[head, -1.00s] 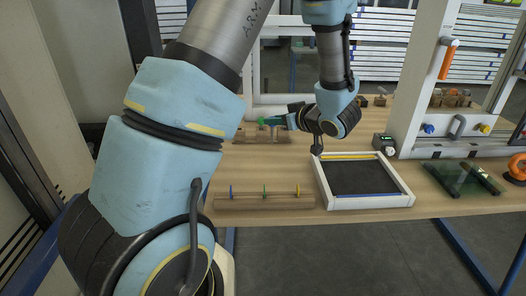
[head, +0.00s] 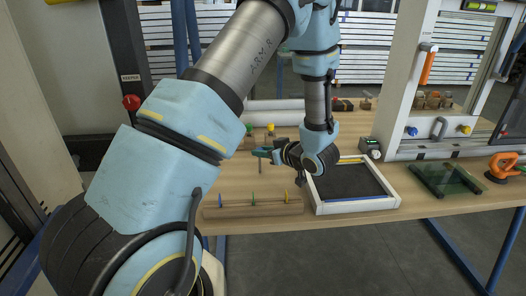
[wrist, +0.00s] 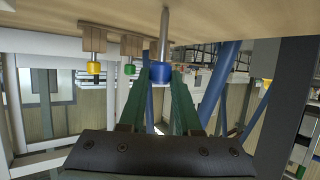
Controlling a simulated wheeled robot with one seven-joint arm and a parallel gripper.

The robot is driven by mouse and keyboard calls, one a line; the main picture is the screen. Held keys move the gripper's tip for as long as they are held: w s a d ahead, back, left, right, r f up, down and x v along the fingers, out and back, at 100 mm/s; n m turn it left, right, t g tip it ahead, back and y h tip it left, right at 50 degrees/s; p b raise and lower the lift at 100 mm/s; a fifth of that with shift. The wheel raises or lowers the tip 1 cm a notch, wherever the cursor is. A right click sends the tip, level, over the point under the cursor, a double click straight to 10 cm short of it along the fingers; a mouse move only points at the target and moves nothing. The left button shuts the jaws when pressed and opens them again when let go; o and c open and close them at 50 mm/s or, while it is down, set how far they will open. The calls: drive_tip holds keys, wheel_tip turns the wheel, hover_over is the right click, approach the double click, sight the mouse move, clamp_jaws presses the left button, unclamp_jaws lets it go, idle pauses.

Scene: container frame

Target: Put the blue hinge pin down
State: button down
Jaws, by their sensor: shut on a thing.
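My gripper (head: 262,152) is shut on the blue hinge pin, with its green fingers on either side of the pin's blue head (wrist: 162,72) in the wrist view. The wrist picture is upside down, so the pin's metal shaft (wrist: 165,35) points down at the bench. In the head view the shaft (head: 261,167) shows below the fingers, in front of the back wooden block. I cannot tell whether its tip touches the wood. A yellow-headed pin (wrist: 94,68) and a green-headed pin (wrist: 130,69) stand in wooden blocks beside it.
A wooden rail (head: 240,210) with blue, green and yellow rings lies at the bench's front edge. A white-rimmed tray (head: 357,206) with a dark floor is to its right. A glass plate (head: 446,181) and an orange suction cup (head: 501,166) lie farther right.

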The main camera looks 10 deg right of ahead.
drive_tip(key=c, duration=0.6)
unclamp_jaws()
drive_tip(key=b+v, duration=0.2)
drive_tip(key=v, duration=1)
drive_tip(key=w+a+r+m+g+h, duration=0.2)
drive_tip(key=w+a+m+g+h, duration=0.15)
drive_tip(key=w+h, duration=0.45)
drive_tip(key=s+a+m+g+y, duration=0.1)
drive_tip(key=s+a+m+g, duration=0.2)
drive_tip(key=s+a, duration=1.1)
drive_tip(key=a+g, duration=0.3)
drive_tip(key=a, duration=0.1)
drive_tip(key=shift+s+a+f+m+g, duration=0.2)
drive_tip(key=shift+s+a+m+g, duration=0.1)
drive_tip(key=shift+m+g, duration=0.05)
